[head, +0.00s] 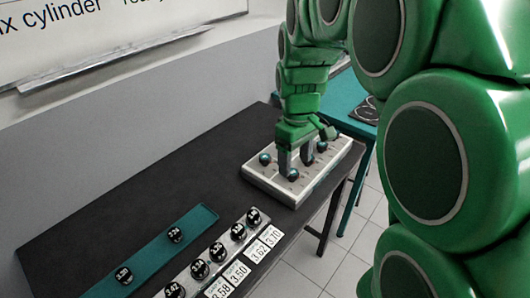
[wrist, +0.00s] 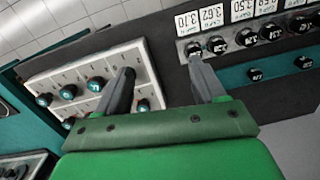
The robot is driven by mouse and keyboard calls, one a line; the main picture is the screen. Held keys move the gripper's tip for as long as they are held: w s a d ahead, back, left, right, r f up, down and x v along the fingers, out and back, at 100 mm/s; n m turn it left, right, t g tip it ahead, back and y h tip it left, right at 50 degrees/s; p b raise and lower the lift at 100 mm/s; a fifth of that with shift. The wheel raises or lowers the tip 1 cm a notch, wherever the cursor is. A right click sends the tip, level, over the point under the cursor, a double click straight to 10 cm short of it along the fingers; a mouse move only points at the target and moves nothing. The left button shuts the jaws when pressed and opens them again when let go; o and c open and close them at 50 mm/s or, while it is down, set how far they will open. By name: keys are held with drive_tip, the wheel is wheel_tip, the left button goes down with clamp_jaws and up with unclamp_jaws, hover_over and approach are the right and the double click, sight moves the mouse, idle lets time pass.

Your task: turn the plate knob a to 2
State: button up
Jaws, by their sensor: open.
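A white plate (head: 268,183) with several round dark teal knobs lies on the dark table. It also shows at the left in the wrist view (wrist: 132,56). One knob (head: 293,174) shows at my fingertips in the head view, another (head: 265,158) to their left, another (head: 321,146) to their right. In the wrist view a knob (wrist: 95,83) sits left of my left finger. I cannot tell which knob is a; its setting is too small to read. My gripper (head: 296,168) is open and empty; in the wrist view (wrist: 161,66) one finger overlaps the plate and the other appears beyond its edge.
A grey rack (head: 216,252) of several black numbered balls with white number cards stands front left on the table. A teal strip (head: 150,254) with two balls lies beside it. A teal table (head: 345,95) stands behind. The table's back left is clear.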

sight(265, 156)
drive_tip(key=w+a+f+n, duration=0.1)
drive_tip(key=w+f+n, duration=0.1)
drive_tip(key=w, duration=0.4)
drive_tip(key=w+a+f+n, duration=0.2)
drive_tip(key=w, duration=0.4)
drive_tip(key=w+a+f+n, duration=0.2)
drive_tip(key=w, duration=0.4)
drive_tip(key=shift+t, duration=0.4)
drive_tip(key=shift+w+a+f, duration=0.15)
drive_tip(key=shift+w+f, duration=0.2)
drive_tip(key=shift+w, duration=0.05)
drive_tip(key=shift+f, duration=3.9)
drive_tip(key=c, duration=1.1)
drive_tip(key=shift+o, duration=0.2)
